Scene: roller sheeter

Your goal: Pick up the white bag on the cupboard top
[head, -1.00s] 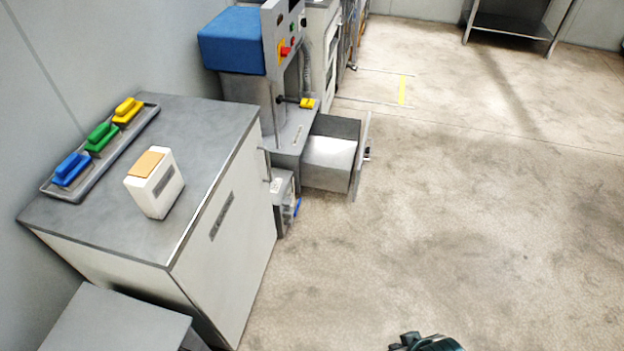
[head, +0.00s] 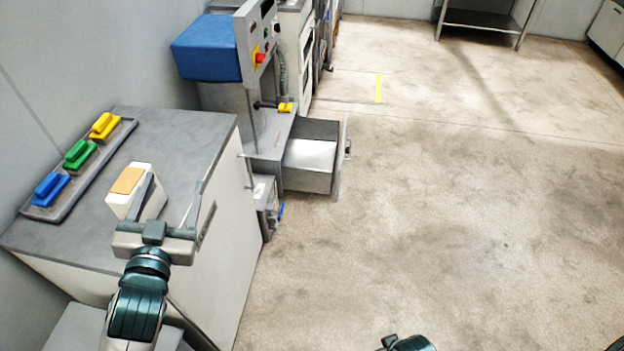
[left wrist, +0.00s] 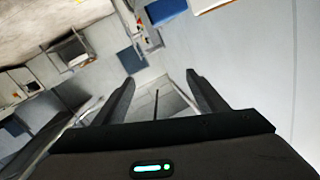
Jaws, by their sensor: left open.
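The white bag (head: 117,209), a boxy white block with a tan top, stands on the grey cupboard top (head: 185,145). My left gripper (head: 174,184) is open in the head view, its two fingers spread and pointing away from me. Its left finger overlaps the bag's right side in the picture; I cannot tell whether it touches. Nothing is held between the fingers. In the left wrist view the open fingers (left wrist: 162,88) show, but I cannot make out the bag there. My right gripper is not in view; only a teal piece of my arm shows at the bottom.
A grey tray (head: 62,213) with blue, green and yellow handled blocks lies along the wall, left of the bag. A machine with a blue cover (head: 207,47) stands beyond the cupboard, with an open metal drawer (head: 312,180). The floor at right is clear.

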